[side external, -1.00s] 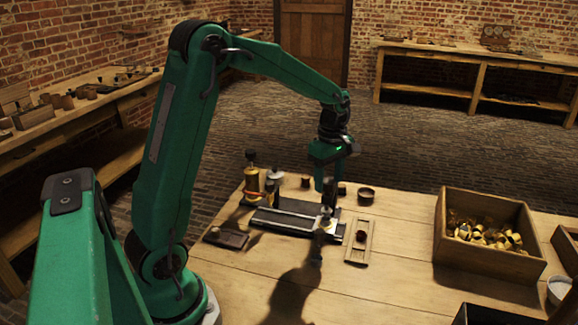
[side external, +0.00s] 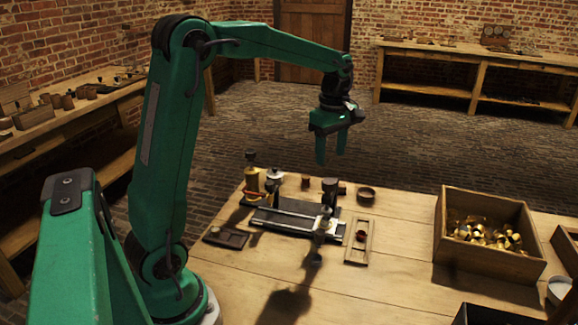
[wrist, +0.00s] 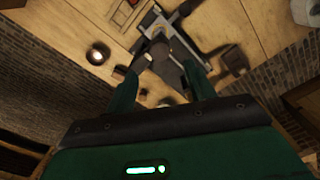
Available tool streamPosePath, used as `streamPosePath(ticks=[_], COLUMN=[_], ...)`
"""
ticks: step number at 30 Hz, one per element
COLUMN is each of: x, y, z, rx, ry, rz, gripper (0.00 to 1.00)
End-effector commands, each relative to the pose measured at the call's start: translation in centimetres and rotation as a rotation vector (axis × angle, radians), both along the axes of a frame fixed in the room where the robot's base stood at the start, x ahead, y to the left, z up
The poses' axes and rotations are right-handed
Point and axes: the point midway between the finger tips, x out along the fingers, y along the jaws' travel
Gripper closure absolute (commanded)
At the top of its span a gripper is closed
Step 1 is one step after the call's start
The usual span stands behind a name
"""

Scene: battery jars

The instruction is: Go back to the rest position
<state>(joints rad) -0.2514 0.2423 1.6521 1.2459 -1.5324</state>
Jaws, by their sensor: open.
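My gripper (side external: 331,148) hangs open and empty, fingers down, well above the work table (side external: 400,250). In the wrist view my two green fingers (wrist: 160,90) are spread apart with nothing held between them. Below stands a dark fixture (side external: 295,216) with a flat black bed, a dark upright cylinder (side external: 330,190) and a metal clamp at its front. In the wrist view the fixture lies beyond my fingertips. The fingers do not touch it.
A wooden crate (side external: 437,235) with several brass pieces stands at the right. A small round bowl (side external: 366,195), a wooden tray (side external: 347,255), a dark block (side external: 226,237) and a brass bottle (side external: 252,180) surround the fixture. The air around my gripper is clear.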

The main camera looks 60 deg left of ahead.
Motion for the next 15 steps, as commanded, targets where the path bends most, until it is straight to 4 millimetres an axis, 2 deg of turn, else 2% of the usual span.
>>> streamPosePath(ticks=[8,15], x=[-0.2,-2.0], y=[-0.2,-1.7], z=[0.2,1.6], rx=[0.002,0.016], ry=[-0.007,-0.051], rz=[-0.021,-0.181], gripper=[0.46,0.46])
